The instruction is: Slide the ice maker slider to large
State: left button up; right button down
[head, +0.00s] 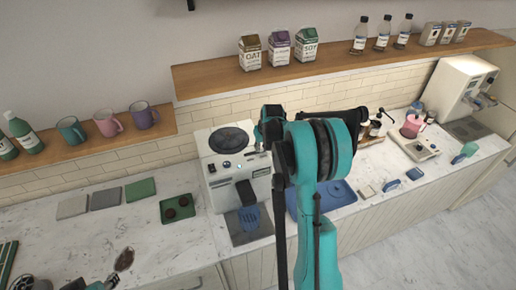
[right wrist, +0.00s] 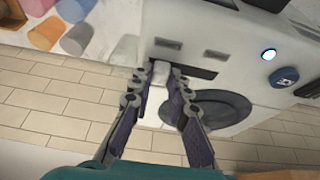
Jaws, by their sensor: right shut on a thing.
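The ice maker is the white machine (head: 235,165) with a dark round top, standing on the counter. Its side with slots (right wrist: 217,55), a lit button (right wrist: 268,55) and a blue knob (right wrist: 285,77) shows turned over in the right wrist view. My right gripper (head: 266,130) is at its upper right in the head view, partly hidden by my own arm. In the right wrist view the gripper (right wrist: 163,76) is shut on a small pale slider knob (right wrist: 161,70). The slider's size marks cannot be read. Only a bit of my left arm shows at the bottom left edge.
A green tray (head: 165,208) and flat coasters lie left of the machine. A blue tray (head: 340,197) is to its right. A wooden shelf (head: 200,84) with cartons and bottles runs above. Several coloured cups (right wrist: 45,33) stand beside the machine in the right wrist view.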

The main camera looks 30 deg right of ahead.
jog(key=c, duration=1.7)
grip_release()
jog(key=shift+d+r, duration=0.1)
jog(key=shift+d, duration=0.05)
jog(key=shift+o, duration=1.3)
jog(key=shift+s+d, duration=0.1)
jog(key=shift+d, duration=0.05)
jog(key=shift+r, duration=0.15)
jog(key=v, duration=1.1)
jog(key=shift+s+r, duration=0.25)
jog(key=shift+s, duration=0.05)
